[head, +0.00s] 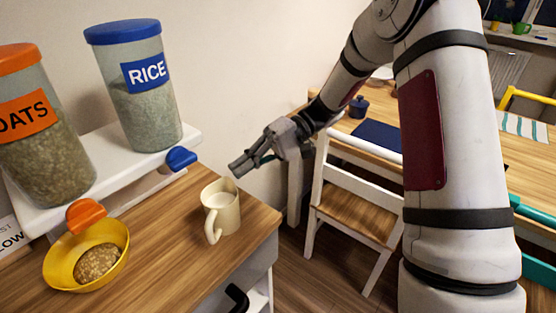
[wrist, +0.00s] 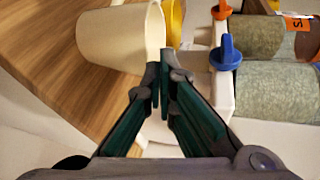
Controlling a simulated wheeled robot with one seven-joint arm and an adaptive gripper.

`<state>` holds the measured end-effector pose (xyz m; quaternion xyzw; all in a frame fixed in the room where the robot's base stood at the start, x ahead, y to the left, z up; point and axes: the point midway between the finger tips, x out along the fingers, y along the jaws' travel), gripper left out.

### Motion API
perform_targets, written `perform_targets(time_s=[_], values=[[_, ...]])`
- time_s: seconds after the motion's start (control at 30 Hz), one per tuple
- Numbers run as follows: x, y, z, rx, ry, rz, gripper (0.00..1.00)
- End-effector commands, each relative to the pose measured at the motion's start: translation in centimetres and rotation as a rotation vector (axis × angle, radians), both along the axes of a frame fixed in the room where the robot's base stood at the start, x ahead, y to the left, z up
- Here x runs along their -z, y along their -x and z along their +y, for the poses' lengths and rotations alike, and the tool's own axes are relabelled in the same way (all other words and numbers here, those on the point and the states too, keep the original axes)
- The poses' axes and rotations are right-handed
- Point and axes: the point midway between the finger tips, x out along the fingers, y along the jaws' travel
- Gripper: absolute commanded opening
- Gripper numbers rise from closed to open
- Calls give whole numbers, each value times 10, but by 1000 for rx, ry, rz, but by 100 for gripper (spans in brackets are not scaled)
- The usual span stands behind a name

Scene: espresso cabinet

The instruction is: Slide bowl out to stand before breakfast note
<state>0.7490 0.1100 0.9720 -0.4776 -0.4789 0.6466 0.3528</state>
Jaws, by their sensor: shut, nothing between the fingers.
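The yellow bowl (head: 118,262) stands on the wooden counter at the lower left in the head view, below the orange spout of the oats dispenser. A brown, grainy mound lies in it. A sliver of yellow, likely the bowl, shows behind the mug in the wrist view (wrist: 176,22). A white card (head: 12,238) is cut off at the left edge, with "LOW" readable; I cannot tell whether it is the breakfast note. My gripper (head: 238,166) is shut and empty, above and behind the cream mug, well right of the bowl. Its fingertips (wrist: 161,82) meet in the wrist view.
The cream mug (head: 221,207) stands between my gripper and the bowl, near the counter's right edge. Oats (head: 45,160) and rice (head: 147,105) dispensers sit on a white stand (head: 100,150). A white chair (head: 352,205) and table are right. The counter's front middle is clear.

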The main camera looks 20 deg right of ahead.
Motion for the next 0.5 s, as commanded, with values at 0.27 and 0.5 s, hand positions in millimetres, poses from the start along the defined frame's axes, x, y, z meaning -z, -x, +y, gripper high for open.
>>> perform_targets(time_s=[0.27,0.5], values=[[-32,36,1,-37,180,-16,0],[-50,61,-3,-48,310,-32,0]])
